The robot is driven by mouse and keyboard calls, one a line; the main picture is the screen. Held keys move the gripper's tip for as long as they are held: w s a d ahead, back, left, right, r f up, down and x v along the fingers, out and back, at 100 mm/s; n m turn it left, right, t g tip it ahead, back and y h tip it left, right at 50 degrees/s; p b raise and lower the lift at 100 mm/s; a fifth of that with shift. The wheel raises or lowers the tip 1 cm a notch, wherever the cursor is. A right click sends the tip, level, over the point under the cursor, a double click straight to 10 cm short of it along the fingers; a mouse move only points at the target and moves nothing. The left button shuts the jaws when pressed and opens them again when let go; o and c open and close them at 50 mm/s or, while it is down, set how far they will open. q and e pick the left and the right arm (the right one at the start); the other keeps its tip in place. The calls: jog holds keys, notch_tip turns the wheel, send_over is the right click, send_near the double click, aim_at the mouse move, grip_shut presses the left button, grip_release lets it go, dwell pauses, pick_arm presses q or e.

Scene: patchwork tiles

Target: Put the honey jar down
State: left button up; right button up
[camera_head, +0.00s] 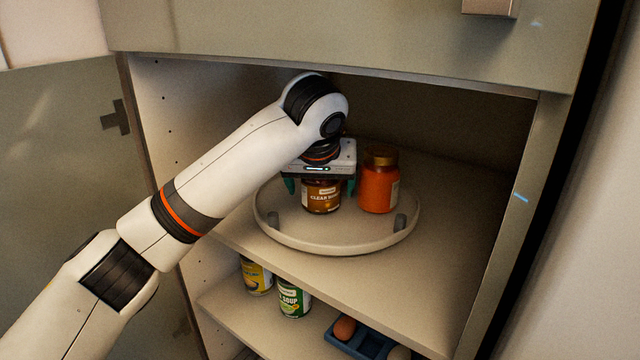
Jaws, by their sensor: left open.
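The honey jar (321,205), a brown jar with a label reading "CLEAR" and more text too small to read, stands upright on the round pale turntable (330,246). My left gripper (320,186) is over it, pointing down. Its dark green fingers are open, one on each side of the jar's upper part, with visible gaps. The jar's top is hidden by the gripper. My right gripper is not in view.
An orange jar with a gold lid (378,184) stands close to the right of the honey jar. The cabinet shelf (450,215) is clear to the right. Cans (293,299) and a blue tray (366,345) with eggs sit below. The open door (60,180) is at left.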

pick_arm(q)
jog(key=shift+r, duration=0.2)
jog(key=shift+s+r, duration=0.15)
jog(key=s+b, duration=0.2)
jog(key=s, duration=0.3)
jog(key=shift+a+r, duration=0.1)
jog(key=shift+r, duration=0.05)
jog(key=s, duration=0.6)
jog(key=shift+s+a+r, duration=0.1)
jog(key=shift+a+r, duration=0.1)
jog(key=shift+a, duration=0.15)
jog(key=shift+s, duration=0.6)
jog(key=shift+f, duration=0.1)
